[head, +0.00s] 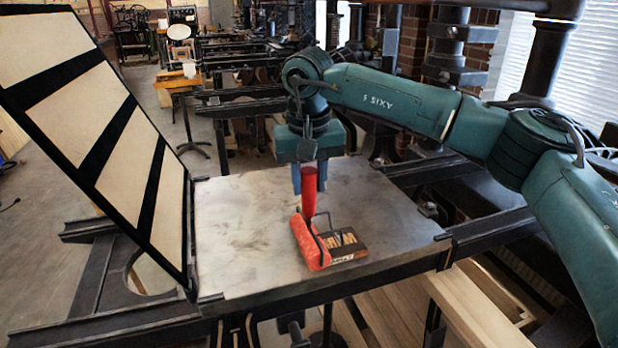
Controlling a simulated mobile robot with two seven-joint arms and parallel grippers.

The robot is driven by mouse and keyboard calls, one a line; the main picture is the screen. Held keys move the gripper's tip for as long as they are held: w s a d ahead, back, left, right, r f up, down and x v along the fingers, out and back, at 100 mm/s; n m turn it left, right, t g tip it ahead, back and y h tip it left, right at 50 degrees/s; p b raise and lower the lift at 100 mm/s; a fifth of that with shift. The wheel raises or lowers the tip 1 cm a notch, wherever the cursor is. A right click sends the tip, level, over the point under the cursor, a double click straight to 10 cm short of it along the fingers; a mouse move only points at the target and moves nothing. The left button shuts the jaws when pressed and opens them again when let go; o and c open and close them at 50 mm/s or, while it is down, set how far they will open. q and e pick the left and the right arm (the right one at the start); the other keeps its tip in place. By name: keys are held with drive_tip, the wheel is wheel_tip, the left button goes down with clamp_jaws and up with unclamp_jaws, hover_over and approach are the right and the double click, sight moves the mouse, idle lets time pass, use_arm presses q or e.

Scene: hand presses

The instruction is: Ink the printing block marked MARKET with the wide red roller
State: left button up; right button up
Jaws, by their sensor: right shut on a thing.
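My right gripper (310,178) points down over the press bed and is shut on the red handle of the wide red roller (309,241). The roller has a red sleeve and a thin dark wire frame, and its handle stands roughly upright. The printing block (345,255) is a small brown block with pale letters on the metal bed. The roller covers its left part, so I cannot read the whole word. The roller lies at the block's left end; I cannot tell whether they touch. My left gripper is out of view.
The grey metal press bed (240,220) is otherwise bare around the block. A black frame with pale panels (85,100) stands tilted up at the bed's left edge. Dark press rails (490,230) extend to the right. More presses and a small table (180,84) stand behind.

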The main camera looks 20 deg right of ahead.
drive_tip(key=shift+d, duration=0.15)
drive_tip(key=shift+d, duration=1.65)
drive_tip(key=shift+d+p, duration=1.05)
drive_tip(key=shift+d, duration=2.3)
drive_tip(key=shift+a+p, duration=0.85)
drive_tip(key=shift+a, duration=4.3)
drive_tip(key=shift+d, duration=5.1)
drive_tip(key=shift+a+p, duration=0.75)
drive_tip(key=shift+a, duration=4.35)
